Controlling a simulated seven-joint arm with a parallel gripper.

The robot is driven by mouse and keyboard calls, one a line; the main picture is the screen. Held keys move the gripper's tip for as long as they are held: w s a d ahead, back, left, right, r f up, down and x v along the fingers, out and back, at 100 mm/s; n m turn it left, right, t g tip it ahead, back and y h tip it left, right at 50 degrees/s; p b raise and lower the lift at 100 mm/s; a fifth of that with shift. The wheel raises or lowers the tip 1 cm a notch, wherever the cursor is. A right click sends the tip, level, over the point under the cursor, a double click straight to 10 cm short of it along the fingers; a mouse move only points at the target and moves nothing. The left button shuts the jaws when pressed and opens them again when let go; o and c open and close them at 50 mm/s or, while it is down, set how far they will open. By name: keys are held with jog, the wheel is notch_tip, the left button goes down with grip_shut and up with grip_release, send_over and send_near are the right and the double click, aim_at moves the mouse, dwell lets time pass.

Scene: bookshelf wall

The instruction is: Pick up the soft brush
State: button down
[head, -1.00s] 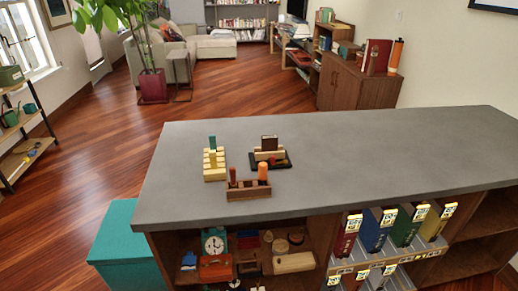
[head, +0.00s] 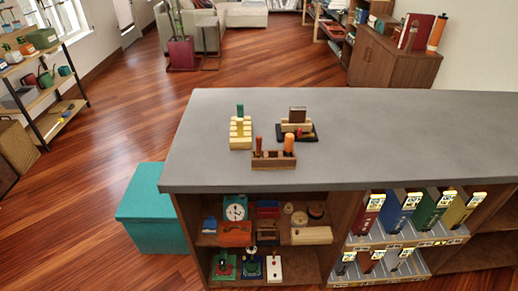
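I cannot make out for sure which item is the soft brush. On the grey countertop (head: 400,135) stands a wooden holder (head: 272,160) with a thin brown upright piece (head: 258,145) and a thicker orange upright piece (head: 289,142). Behind it to the left is a yellow slotted rack (head: 240,134) with a dark green piece (head: 240,110) upright in it. Behind it to the right, a cream block with a dark brown block (head: 297,115) sits on a black tray (head: 309,136). My gripper is not in view.
Below the countertop, open shelves hold a clock (head: 235,209), an orange box (head: 235,233) and other small items. Coloured binders (head: 398,211) stand at the right. A teal box (head: 150,225) is on the floor at the left. Most of the countertop is clear, and the floor at left is open.

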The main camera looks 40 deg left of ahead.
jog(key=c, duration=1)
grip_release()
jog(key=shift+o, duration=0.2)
